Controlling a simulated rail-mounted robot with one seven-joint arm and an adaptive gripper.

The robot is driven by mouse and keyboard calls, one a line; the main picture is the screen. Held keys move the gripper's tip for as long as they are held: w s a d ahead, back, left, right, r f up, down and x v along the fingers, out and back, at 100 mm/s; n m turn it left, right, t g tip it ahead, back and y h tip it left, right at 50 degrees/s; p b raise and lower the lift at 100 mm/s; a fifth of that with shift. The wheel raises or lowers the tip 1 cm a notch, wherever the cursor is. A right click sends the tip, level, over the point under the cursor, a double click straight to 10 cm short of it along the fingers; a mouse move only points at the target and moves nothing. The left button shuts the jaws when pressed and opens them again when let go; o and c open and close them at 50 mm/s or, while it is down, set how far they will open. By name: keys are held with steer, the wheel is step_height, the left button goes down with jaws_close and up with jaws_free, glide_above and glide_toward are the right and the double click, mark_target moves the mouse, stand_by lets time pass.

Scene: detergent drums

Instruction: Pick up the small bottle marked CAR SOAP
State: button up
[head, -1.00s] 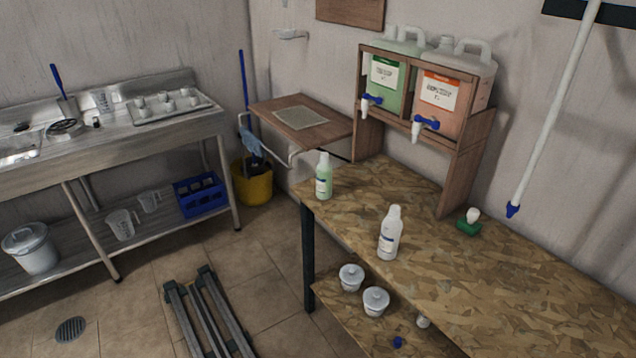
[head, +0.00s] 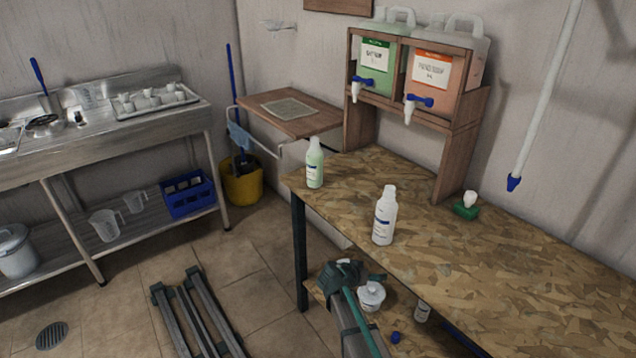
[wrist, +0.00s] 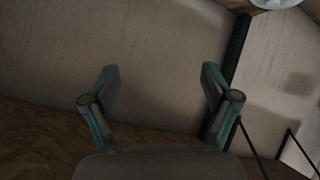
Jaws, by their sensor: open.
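Two small bottles stand upright on the chipboard bench in the head view. One is a green-tinted bottle (head: 315,167) near the left corner; the other is a white bottle (head: 384,218) nearer the middle. Both have labels too small to read, so I cannot tell which is marked CAR SOAP. My gripper (head: 345,274) is in front of the bench's front edge, low beside the lower shelf, apart from both bottles. In the wrist view my gripper (wrist: 160,88) has its fingers spread with nothing between them. Neither bottle can be made out there.
Drums with green (head: 376,68) and orange (head: 432,76) labels sit in a wooden rack behind the bottles. A lidded white tub (head: 371,296) is on the lower shelf (head: 314,293) by my gripper. The bench's right part is clear.

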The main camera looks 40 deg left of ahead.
steer(key=s+a+r+t+y, duration=0.1)
steer(key=s+a+r, duration=0.1)
steer(key=a+r, duration=0.5)
steer(key=s+a+r+t+y+b, duration=0.1)
steer(key=s+a+r+t+y, duration=0.1)
steer(key=a+r, duration=0.5)
steer(key=s+a+r+t+y+b, duration=0.1)
steer(key=s+a+r, duration=0.3)
steer(key=a, duration=0.9)
step_height(320, 180, up, 4)
steer(key=shift+f+t+y, duration=0.1)
steer(key=shift+t+y, duration=0.3)
steer(key=shift+t, duration=0.2)
steer(key=m+t+h, duration=0.1)
steer(key=t, duration=0.1)
glide_toward(310, 170)
steer(key=w, duration=0.2)
steer(key=shift+m, duration=0.3)
steer(key=w, duration=0.3)
steer(key=w+p, duration=0.1)
steer(key=w, duration=0.3)
steer(key=w+a, duration=0.1)
steer(key=w, duration=0.2)
steer(key=shift+w, duration=0.35)
steer(key=c, duration=1.5)
